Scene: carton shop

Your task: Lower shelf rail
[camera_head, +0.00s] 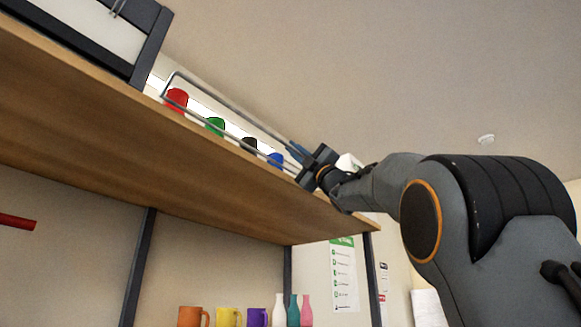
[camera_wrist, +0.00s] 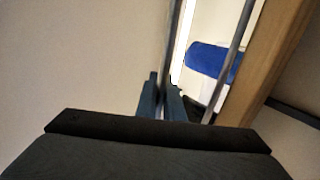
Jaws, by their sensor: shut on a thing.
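The shelf rail (camera_head: 233,129) is a thin grey metal loop along the front edge of the upper wooden shelf (camera_head: 120,130). It stands raised in front of several coloured items. My gripper (camera_head: 303,152) is at the rail's right end, shut on a rail bar. In the wrist view my gripper's blue-grey fingers (camera_wrist: 162,100) close around one grey bar of the rail (camera_wrist: 175,45). The rail's other bar runs to the right of it, beside the shelf's wooden edge (camera_wrist: 262,60). The exact contact at the fingertips is small and partly hidden.
Behind the rail stand items with a red top (camera_head: 176,98), a green top (camera_head: 215,125), a black top (camera_head: 249,143) and a blue top (camera_head: 276,159). A dark-framed box (camera_head: 95,30) is at the shelf's left. Mugs (camera_head: 229,317) and vases (camera_head: 293,311) stand below.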

